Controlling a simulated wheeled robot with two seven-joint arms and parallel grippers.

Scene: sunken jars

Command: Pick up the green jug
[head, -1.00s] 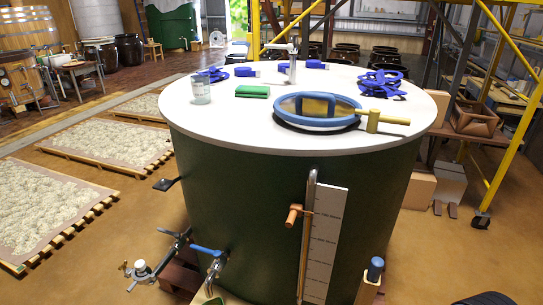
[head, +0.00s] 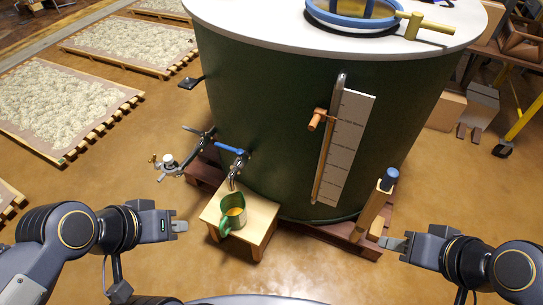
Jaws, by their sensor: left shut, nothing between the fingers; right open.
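The green jug (head: 233,212) stands upright on a small wooden stool (head: 256,226) in front of the dark green tank. Its inside looks yellowish, and its handle side faces toward me. A tap with a blue lever (head: 229,148) sticks out of the tank just above the jug. My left gripper (head: 183,226) is shut and empty, to the left of the stool and apart from the jug. My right gripper (head: 384,242) is open and empty, well to the right of the jug, near the tank's wooden base.
The large green tank (head: 268,115) fills the middle, with a level gauge (head: 345,148) on its front. A metal valve fitting (head: 170,163) juts out left of the stool. A wooden post with a blue top (head: 389,178) stands near my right gripper.

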